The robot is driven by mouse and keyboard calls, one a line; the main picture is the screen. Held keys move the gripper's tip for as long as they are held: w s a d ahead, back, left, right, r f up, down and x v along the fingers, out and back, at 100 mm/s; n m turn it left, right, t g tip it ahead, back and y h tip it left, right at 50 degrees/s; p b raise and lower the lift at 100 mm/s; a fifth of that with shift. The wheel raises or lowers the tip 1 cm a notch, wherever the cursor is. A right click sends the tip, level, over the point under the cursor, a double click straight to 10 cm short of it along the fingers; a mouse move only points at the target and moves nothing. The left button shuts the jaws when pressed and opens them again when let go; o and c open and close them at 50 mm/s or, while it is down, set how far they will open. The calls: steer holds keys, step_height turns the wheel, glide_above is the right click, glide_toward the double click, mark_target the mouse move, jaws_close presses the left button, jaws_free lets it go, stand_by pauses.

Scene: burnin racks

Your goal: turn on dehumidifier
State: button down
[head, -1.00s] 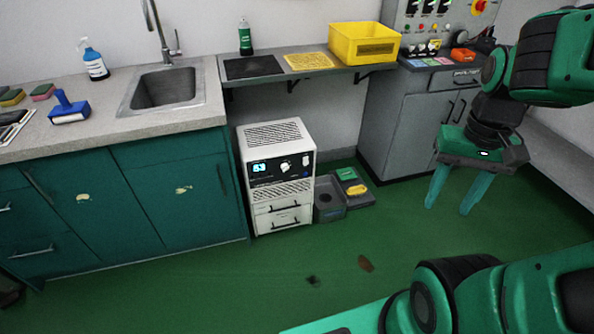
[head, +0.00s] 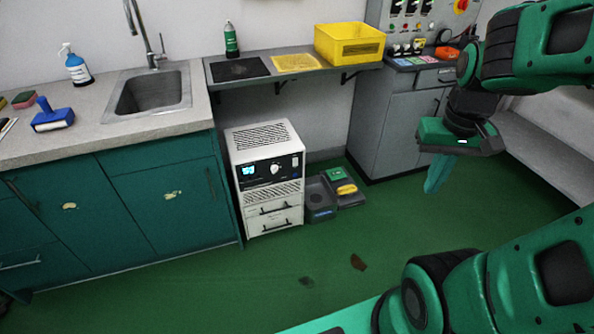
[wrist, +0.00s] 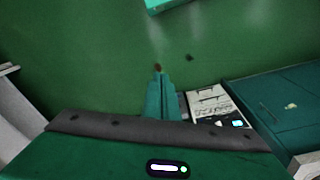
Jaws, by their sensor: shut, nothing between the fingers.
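The dehumidifier (head: 267,170) is a white box on the green floor, below the shelf and right of the teal cabinets. Its dark front panel (head: 268,171) has a lit blue-white display at the left, a pale knob in the middle and a small white switch at the right. It also shows in the wrist view (wrist: 212,105), right of my fingers. My gripper (head: 434,187) is in the air to the right of the dehumidifier, well apart from it. Its green fingers point down, together and empty; they also show in the wrist view (wrist: 160,78).
A grey bin (head: 320,199) and a tray with a yellow item (head: 347,189) stand just right of the dehumidifier. A shelf with a yellow crate (head: 349,44) overhangs behind. A grey cabinet (head: 390,125) is at the right. The floor in front is clear except for dark stains.

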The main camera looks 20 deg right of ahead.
mark_target(296, 166)
steer(key=w+d+f+n+t+h, duration=0.1)
steer(key=w+d+f+n+t, duration=0.15)
steer(key=w, duration=0.85)
steer(key=w+d+f+n+t+h, duration=0.1)
steer(key=w+d+f+n, duration=0.25)
steer(key=w, duration=0.75)
steer(key=w+a+f+n+t+h, duration=0.1)
steer(key=w+f+n+t, duration=0.15)
steer(key=w+f, duration=0.45)
steer(key=w+f+n+t, duration=0.2)
steer(key=w+f+n, duration=0.15)
steer(key=w, duration=0.65)
steer(key=w+a+f+n+t+y, duration=0.1)
steer(key=w+a+f+n+t, duration=0.2)
steer(key=f, duration=0.4)
steer(key=w+a+f+n+t, duration=0.1)
steer(key=w+a+f+n, duration=0.25)
steer(key=w+f, duration=0.3)
steer(key=s+a+f+n+t+y, duration=0.2)
steer(key=s+a+f+n+t, duration=0.2)
steer(key=a+f, duration=0.4)
step_height(296, 166, down, 4)
steer(key=shift+s+f+n+y, duration=0.15)
steer(key=shift+f+n+y, duration=0.1)
steer(key=shift+n+y, duration=0.1)
steer(key=shift+a, duration=0.1)
steer(key=w, duration=0.4)
steer(key=w+f, duration=0.1)
steer(key=w, duration=0.9)
steer(key=shift+f, duration=0.4)
